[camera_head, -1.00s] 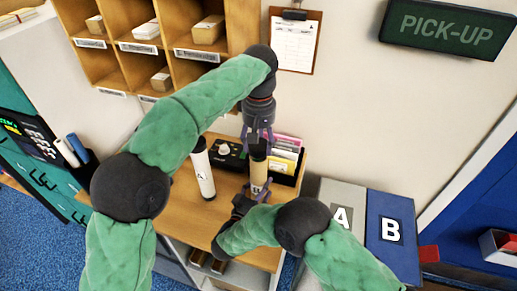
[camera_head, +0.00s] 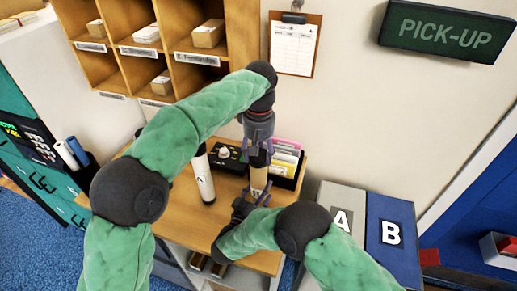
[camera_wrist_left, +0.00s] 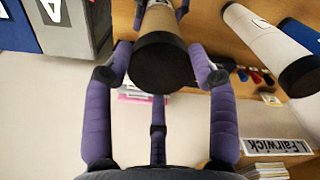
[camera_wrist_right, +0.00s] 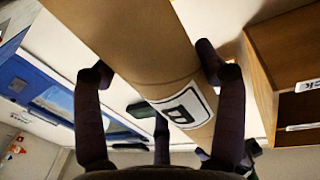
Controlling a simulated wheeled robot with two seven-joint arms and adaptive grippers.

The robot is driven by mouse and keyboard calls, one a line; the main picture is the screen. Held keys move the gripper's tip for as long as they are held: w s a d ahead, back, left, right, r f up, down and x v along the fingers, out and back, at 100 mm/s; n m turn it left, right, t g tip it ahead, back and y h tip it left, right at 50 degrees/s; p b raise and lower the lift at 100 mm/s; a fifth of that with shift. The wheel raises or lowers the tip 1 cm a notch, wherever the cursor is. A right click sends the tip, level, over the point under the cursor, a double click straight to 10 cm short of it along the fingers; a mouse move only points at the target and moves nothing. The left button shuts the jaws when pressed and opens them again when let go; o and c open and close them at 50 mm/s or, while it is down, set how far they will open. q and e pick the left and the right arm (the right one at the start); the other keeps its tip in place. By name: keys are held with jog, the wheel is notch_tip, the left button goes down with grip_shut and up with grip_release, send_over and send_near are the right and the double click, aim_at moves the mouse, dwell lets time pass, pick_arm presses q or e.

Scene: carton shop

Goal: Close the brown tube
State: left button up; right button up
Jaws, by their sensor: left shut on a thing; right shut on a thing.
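The brown tube (camera_head: 259,178) stands upright over the wooden counter, with a black cap (camera_head: 258,158) at its top end. My left gripper (camera_head: 258,150) comes down from above and is shut on the cap. In the left wrist view the round black cap (camera_wrist_left: 162,62) covers the tube's end between the purple fingers; how deeply it sits is unclear. My right gripper (camera_head: 255,198) is shut around the tube lower down. In the right wrist view the brown tube (camera_wrist_right: 140,45) runs between the fingers and bears a label "B".
A white tube (camera_head: 203,178) with a dark cap stands left of the brown one. A black device (camera_head: 228,157) and a tray of colored cards (camera_head: 287,158) are behind. Pigeonholes (camera_head: 150,60) hang at the back. Bins A (camera_head: 340,203) and B (camera_head: 391,230) stand at the right.

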pick_arm(q)
jog(key=shift+f, duration=0.2)
jog(key=shift+f, duration=0.6)
dwell(0.5)
jog(key=o, duration=0.8)
notch_tip(320, 180, up, 12)
dwell(0.4)
